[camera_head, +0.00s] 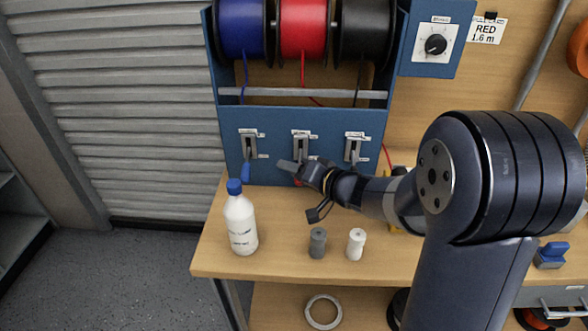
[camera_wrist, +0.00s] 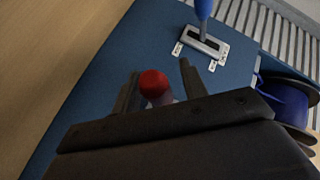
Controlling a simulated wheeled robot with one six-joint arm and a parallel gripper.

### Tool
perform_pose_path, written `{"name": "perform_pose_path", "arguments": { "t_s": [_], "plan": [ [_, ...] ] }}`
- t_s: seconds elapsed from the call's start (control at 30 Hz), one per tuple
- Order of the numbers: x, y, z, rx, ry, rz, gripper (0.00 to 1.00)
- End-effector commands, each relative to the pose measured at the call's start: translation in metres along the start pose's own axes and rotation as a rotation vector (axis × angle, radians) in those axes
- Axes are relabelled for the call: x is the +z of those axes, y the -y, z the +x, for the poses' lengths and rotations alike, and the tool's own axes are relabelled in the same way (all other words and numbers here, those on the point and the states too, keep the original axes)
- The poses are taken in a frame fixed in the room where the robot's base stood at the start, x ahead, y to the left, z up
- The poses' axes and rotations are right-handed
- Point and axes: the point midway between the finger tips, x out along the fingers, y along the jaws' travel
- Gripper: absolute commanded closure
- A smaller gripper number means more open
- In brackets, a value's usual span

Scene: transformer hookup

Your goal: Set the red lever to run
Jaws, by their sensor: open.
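The red lever shows its round red knob (camera_wrist: 154,84) in the wrist view, between the two fingers of my gripper (camera_wrist: 158,88). The fingers stand apart with a gap at the knob's sides; I cannot tell if either touches it. In the head view my gripper (camera_head: 291,168) is at the blue panel (camera_head: 322,123), in front of the middle slot plate (camera_head: 301,144). Only a bit of red (camera_head: 297,182) shows below the gripper there, and the rest of the lever is hidden. The lever's slot and labels are hidden in the wrist view.
A blue lever (camera_head: 245,171) hangs down to the left. Another slot plate (camera_head: 354,147) is to the right. Blue (camera_head: 241,28), red (camera_head: 303,28) and black (camera_head: 365,28) spools are above. A white bottle (camera_head: 240,222) and grey (camera_head: 318,243) and white (camera_head: 356,244) cylinders stand on the bench.

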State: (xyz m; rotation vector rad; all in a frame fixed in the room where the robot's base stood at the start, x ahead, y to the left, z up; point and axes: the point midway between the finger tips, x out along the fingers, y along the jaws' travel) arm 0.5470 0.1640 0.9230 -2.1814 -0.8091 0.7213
Motion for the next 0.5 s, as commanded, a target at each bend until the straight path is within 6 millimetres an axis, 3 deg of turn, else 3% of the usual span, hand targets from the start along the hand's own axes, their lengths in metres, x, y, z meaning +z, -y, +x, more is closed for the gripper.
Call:
{"name": "perform_pose_path", "arguments": {
  "t_s": [0.27,0.5],
  "plan": [
    [-0.0001,-0.0001,0.0013,0.0,0.0,-0.001,0.59],
    [-0.0002,0.0,0.0011,0.0,0.0,-0.001,0.78]
  ]
}}
